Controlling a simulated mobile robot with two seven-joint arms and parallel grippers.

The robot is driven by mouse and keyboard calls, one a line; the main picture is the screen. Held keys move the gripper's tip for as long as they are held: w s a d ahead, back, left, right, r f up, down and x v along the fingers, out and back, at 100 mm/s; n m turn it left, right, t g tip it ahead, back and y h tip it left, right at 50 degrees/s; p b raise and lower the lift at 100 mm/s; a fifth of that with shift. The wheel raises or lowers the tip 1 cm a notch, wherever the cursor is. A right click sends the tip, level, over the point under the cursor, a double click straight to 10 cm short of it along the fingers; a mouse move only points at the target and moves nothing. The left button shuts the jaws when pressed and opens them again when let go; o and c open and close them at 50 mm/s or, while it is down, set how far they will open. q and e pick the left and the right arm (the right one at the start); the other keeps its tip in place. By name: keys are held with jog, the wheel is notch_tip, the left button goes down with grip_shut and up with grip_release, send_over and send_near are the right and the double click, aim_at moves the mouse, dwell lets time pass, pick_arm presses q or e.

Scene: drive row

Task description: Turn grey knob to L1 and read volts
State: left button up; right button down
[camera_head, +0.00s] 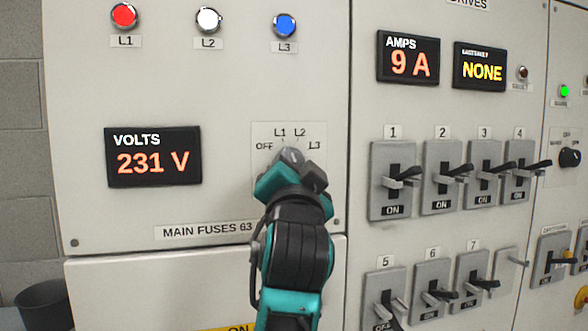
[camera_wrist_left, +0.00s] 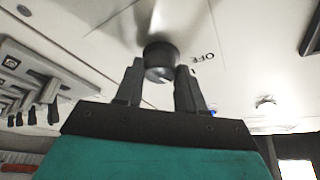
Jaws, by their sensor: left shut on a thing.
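The grey knob (camera_head: 291,155) sits on a small plate (camera_head: 262,131) marked OFF, L1, L2 and L3. My left gripper (camera_head: 291,170) is shut on it, and the fingers hide much of it. In the left wrist view the dark round knob (camera_wrist_left: 160,62) lies between the two fingertips (camera_wrist_left: 160,82). I cannot tell for sure which mark the knob points at. The VOLTS display (camera_head: 153,157) is lit and reads 231 V. My right gripper is not in view.
Red L1 (camera_head: 124,16), white L2 (camera_head: 208,20) and blue L3 (camera_head: 285,26) lamps sit above. Several lever switches (camera_head: 396,180) stick out on the right panel, near my left arm. The AMPS display (camera_head: 408,60) reads 9 A. A dark bin (camera_head: 44,304) stands at lower left.

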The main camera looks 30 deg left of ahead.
pick_arm(q)
jog(key=o, duration=1)
jog(key=shift+o, duration=0.2)
jog(key=b+v, duration=0.9)
jog(key=v, duration=0.3)
jog(key=shift+s+d+f, duration=0.2)
jog(key=shift+s+d, duration=0.05)
jog(key=shift+s, duration=0.05)
